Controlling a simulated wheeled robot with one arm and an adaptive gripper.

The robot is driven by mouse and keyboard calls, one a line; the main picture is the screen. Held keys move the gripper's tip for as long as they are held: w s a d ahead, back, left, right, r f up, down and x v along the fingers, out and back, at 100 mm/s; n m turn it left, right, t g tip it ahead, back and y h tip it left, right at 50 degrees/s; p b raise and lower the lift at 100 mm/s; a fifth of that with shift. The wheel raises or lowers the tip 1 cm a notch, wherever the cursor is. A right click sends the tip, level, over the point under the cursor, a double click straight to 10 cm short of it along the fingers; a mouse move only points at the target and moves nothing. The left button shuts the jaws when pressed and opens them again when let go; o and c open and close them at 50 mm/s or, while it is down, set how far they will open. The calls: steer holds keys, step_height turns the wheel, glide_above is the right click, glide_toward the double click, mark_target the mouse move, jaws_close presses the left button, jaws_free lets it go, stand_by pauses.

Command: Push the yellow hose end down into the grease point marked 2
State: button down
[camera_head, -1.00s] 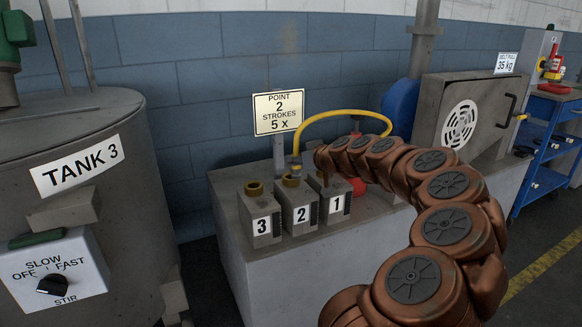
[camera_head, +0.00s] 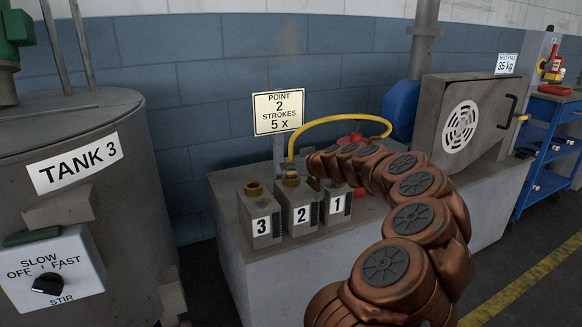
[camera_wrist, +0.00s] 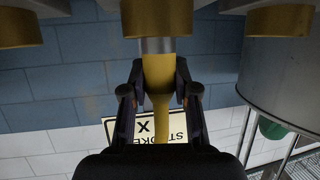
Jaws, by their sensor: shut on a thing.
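The yellow hose end (camera_wrist: 158,70) is between the fingers of my gripper (camera_wrist: 158,90) in the wrist view, with its grey metal tip against or just inside the rim of the middle brass cup. In the head view the hose end (camera_head: 291,163) stands roughly upright at the brass cup of grease point 2 (camera_head: 301,215), the middle of the three grey blocks. How deep the tip sits cannot be told. My gripper is shut on the hose end; my arm hides much of it in the head view.
Grease point 3 (camera_head: 260,222) stands left of point 2 and point 1 (camera_head: 337,207) right of it, both close. A sign (camera_head: 278,112) reads point 2, strokes 5 x. The yellow hose (camera_head: 345,117) arches behind. Tank 3 (camera_head: 85,200) stands at left.

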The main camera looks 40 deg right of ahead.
steer(key=shift+f+b, duration=0.2)
steer(key=shift+b, duration=0.1)
steer(key=c, duration=0.9)
jaws_free()
steer(key=shift+r, duration=0.15)
steer(key=shift+r+p, duration=0.15)
steer(key=shift+p, duration=0.2)
steer(key=p+v, duration=0.1)
steer(key=v, duration=1.1)
